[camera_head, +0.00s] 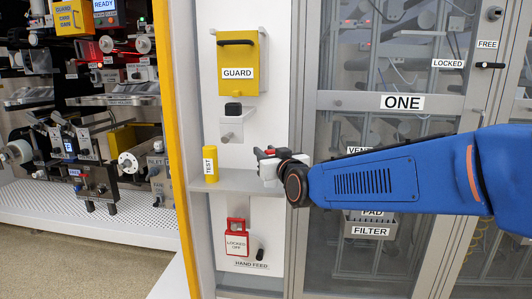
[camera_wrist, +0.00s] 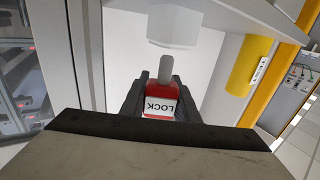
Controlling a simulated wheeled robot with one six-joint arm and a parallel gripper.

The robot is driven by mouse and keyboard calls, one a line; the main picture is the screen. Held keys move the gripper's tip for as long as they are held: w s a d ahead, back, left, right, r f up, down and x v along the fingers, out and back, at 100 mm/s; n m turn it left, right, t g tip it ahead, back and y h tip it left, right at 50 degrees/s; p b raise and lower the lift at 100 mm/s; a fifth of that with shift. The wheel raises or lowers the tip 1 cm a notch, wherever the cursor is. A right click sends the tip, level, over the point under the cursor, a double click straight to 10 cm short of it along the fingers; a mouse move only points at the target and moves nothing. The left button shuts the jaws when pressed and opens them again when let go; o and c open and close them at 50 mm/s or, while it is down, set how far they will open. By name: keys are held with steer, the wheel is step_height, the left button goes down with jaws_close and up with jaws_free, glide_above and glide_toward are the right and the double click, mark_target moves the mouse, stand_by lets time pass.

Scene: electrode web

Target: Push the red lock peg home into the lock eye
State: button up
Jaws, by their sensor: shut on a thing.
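My gripper (camera_head: 268,156) is at the shelf, right of the yellow TEST cylinder. In the wrist view its dark fingers (camera_wrist: 160,100) are shut on the red lock peg (camera_wrist: 161,103), which has a white label reading LOCK upside down. A bit of red peg (camera_head: 269,151) also shows in the head view. The peg's grey pin (camera_wrist: 165,68) points away from the gripper, its tip close to a pale block (camera_wrist: 173,25). I cannot tell whether they touch. No hole shows, so I cannot tell whether this block is the lock eye.
The yellow TEST cylinder (camera_head: 210,164) stands on the grey shelf (camera_head: 240,183). Above are a knobbed bracket (camera_head: 231,128) and the yellow GUARD cover (camera_head: 238,74). A red LOCKED OFF piece (camera_head: 236,240) is below. Glass door ONE (camera_head: 360,101) stands behind my arm.

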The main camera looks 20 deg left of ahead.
steer(key=shift+f, duration=1.85)
steer(key=o, duration=1.2)
steer(key=v, duration=1.7)
steer(key=shift+s+d+r, duration=0.1)
steer(key=shift+s, duration=0.1)
